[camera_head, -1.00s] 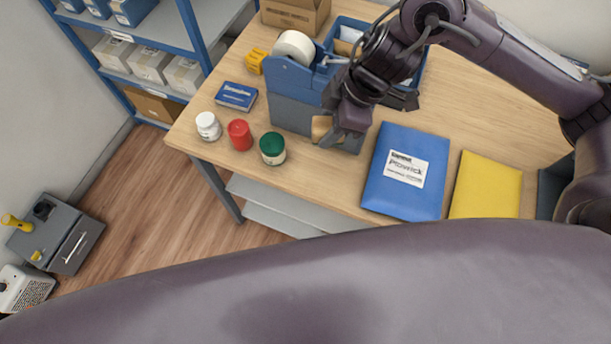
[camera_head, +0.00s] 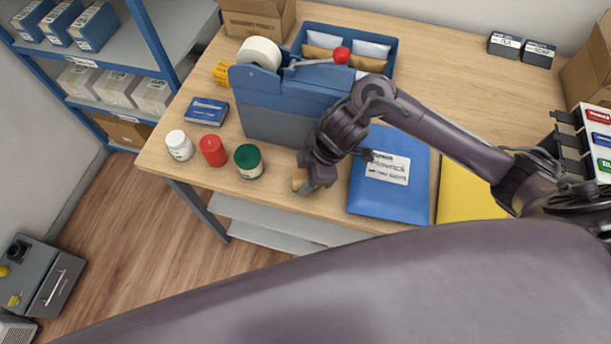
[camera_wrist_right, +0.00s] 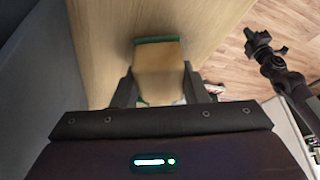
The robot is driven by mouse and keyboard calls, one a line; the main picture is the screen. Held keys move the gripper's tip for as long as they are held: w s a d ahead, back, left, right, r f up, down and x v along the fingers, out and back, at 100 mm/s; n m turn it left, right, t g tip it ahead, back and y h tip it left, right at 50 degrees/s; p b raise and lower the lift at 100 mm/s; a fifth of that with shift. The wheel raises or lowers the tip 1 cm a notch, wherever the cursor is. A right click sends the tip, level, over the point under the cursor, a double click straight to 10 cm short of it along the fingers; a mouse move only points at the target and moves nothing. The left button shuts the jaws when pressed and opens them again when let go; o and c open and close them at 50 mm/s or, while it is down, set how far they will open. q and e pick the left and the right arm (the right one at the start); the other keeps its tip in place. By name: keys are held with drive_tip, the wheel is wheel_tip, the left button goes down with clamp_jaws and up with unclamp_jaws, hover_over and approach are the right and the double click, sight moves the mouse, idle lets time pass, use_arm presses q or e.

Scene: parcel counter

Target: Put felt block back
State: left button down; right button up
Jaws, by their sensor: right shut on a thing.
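The felt block (camera_head: 299,180) is a small tan block, partly hidden by my right gripper (camera_head: 309,184) in the head view. In the right wrist view the tan block (camera_wrist_right: 158,70), with a green strip along its far edge, sits between the two fingers of my right gripper (camera_wrist_right: 158,85). The gripper is shut on it near the table's front edge, right of the green-lidded jar. I cannot tell if the block touches the table. A dark jointed part, probably my left gripper (camera_wrist_right: 264,46), shows in the right wrist view; its jaws are unclear.
A blue-grey tape dispenser (camera_head: 282,112) stands behind the gripper. White (camera_head: 179,145), red (camera_head: 212,150) and green-lidded (camera_head: 248,161) jars stand left. A blue padded envelope (camera_head: 405,160) lies right, beside a yellow one (camera_head: 465,196). A blue tray (camera_head: 388,48) stands at the back.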

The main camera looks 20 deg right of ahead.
drive_tip(key=shift+f, duration=0.4)
drive_tip(key=shift+f, duration=0.1)
drive_tip(key=o, duration=1)
drive_tip(key=shift+c, duration=0.2)
drive_tip(key=shift+r, duration=0.25)
drive_tip(key=v, duration=1.1)
drive_tip(key=shift+d+r, duration=0.15)
drive_tip(key=shift+r, duration=0.2)
drive_tip(key=shift+s, duration=0.1)
